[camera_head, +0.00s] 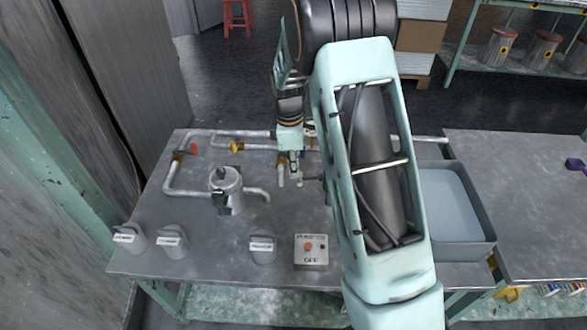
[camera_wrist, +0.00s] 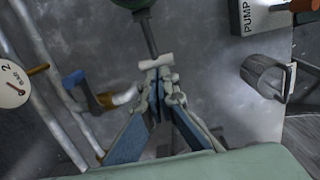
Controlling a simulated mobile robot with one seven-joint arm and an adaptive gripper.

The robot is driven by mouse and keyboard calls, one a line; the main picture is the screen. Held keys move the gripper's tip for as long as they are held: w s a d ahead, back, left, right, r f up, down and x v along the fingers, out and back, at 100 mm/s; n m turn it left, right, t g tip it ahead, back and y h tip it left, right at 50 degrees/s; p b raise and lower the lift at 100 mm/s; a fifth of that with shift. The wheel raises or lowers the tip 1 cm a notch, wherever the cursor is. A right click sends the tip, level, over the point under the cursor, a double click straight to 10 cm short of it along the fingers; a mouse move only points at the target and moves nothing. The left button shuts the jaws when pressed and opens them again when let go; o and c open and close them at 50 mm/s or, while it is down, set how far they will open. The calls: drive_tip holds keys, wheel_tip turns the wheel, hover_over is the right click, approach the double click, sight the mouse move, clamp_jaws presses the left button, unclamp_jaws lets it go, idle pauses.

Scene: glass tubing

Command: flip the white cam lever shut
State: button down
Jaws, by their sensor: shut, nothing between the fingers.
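A small whitish T-shaped piece (camera_wrist: 156,62), which looks like the white cam lever, sits at the end of a dark grey rod in the wrist view. My gripper (camera_wrist: 162,88) is shut with its fingertips right at this piece. Nothing shows between the fingers, and I cannot tell whether they touch the piece. In the head view my gripper (camera_head: 294,168) points down over the pipework at the middle of the bench. A pale fitting (camera_head: 297,180) shows just below it. The lever's exact angle is partly hidden by the fingers.
A lidded metal pot (camera_head: 226,188) and pipes with a red-handled valve (camera_head: 192,149) stand left. Labelled cups and a control box (camera_head: 311,250) line the front. A grey tray (camera_head: 480,228) lies right. The wrist view shows a gauge (camera_wrist: 12,84) and a blue valve handle (camera_wrist: 74,78).

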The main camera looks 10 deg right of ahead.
drive_tip(key=shift+f, duration=0.1)
drive_tip(key=shift+a+f+h, duration=0.15)
drive_tip(key=shift+f+h, duration=0.05)
drive_tip(key=shift+h, duration=0.2)
